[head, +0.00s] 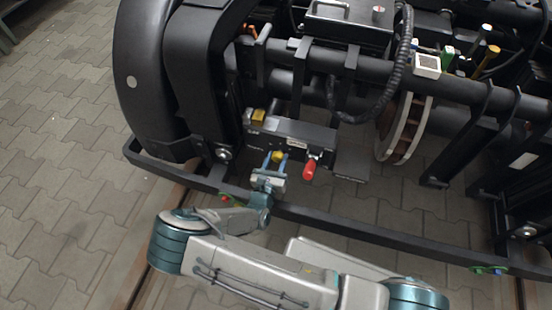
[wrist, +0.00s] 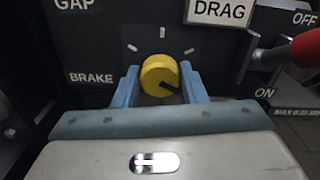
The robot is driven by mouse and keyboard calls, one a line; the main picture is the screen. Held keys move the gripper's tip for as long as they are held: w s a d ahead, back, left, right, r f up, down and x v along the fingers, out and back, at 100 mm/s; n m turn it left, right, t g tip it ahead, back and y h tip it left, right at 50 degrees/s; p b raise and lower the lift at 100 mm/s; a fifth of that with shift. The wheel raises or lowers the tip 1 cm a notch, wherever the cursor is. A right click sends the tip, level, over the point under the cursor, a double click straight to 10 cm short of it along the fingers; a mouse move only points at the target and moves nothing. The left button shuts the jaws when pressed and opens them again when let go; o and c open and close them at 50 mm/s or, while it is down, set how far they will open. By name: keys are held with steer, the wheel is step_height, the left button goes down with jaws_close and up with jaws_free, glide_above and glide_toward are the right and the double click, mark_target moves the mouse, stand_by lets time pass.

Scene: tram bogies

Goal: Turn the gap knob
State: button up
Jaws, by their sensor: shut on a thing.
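The gap knob (wrist: 160,75) is round and yellow with a dark pointer mark toward its lower right. It sits on a dark panel (wrist: 105,40) with the labels GAP above left and BRAKE at left. Several pale tick marks ring it. In the head view the knob (head: 277,156) shows small on the front of the black box. My gripper (wrist: 160,85) has one blue finger on each side of the knob and is shut on it. In the head view my gripper (head: 275,162) reaches the box from below. The lower edge of the knob is partly hidden by my gripper.
Right of the knob is a red-handled lever (head: 310,169) with ON and OFF labels. A DRAG plate (wrist: 221,11) is above right. A black frame bar (head: 350,225) runs below the box. A large black rounded cover (head: 145,80) stands left. Paved floor is clear at far left.

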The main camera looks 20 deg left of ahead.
steer(key=n+p, duration=0.3)
steer(key=n, duration=0.2)
steer(key=shift+r, duration=0.1)
steer(key=n+p, duration=0.1)
steer(key=n, duration=0.4)
steer(key=shift+a+f+n+p, duration=0.1)
steer(key=shift+f+n+p, duration=0.1)
steer(key=shift+n+p, duration=0.15)
steer(key=shift+s, duration=0.1)
steer(key=o, duration=1)
steer(key=s+p, duration=0.1)
steer(key=s, duration=0.3)
steer(key=s+d+p, duration=0.1)
steer(key=s, duration=0.4)
steer(key=s+p, duration=0.1)
steer(key=s, duration=0.3)
steer(key=shift+s+d, duration=0.3)
steer(key=shift+s, duration=0.05)
